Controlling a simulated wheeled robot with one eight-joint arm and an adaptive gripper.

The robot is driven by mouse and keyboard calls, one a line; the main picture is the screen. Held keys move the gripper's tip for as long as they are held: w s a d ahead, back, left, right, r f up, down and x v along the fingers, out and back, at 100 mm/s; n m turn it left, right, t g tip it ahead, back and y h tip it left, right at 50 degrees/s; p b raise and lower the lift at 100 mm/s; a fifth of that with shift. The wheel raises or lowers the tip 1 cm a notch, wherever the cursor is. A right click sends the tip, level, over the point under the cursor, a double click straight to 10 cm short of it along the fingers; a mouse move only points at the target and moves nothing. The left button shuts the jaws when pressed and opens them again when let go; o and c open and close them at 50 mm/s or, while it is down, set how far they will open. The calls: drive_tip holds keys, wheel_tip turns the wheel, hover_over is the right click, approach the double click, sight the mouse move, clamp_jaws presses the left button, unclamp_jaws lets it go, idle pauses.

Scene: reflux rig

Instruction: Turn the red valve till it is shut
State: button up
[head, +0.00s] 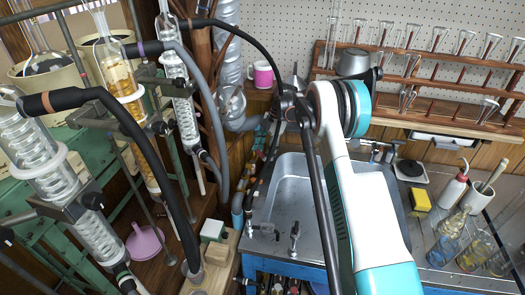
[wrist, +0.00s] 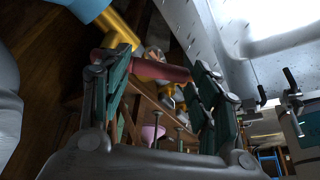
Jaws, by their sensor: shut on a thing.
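The red valve shows in the wrist view as a dull red bar-like handle (wrist: 152,68) lying across the gap between my fingertips. My gripper (wrist: 150,75) has its green-padded fingers on either side of this handle, spread about the handle's length apart and closed on its ends. Yellow pipe parts (wrist: 122,32) show just behind the handle. How far the valve is turned cannot be told. In the head view I cannot make out the red valve or my fingers.
A steel sink (head: 290,205) lies beside my arm in the head view. Glass condensers (head: 182,100) and dark hoses (head: 130,120) crowd the left. A wooden glassware rack (head: 420,75) stands at the back right. A wash bottle (head: 453,188) and yellow sponge (head: 420,199) stand at the right.

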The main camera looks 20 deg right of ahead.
idle(0.4)
drive_tip(key=o, duration=1.5)
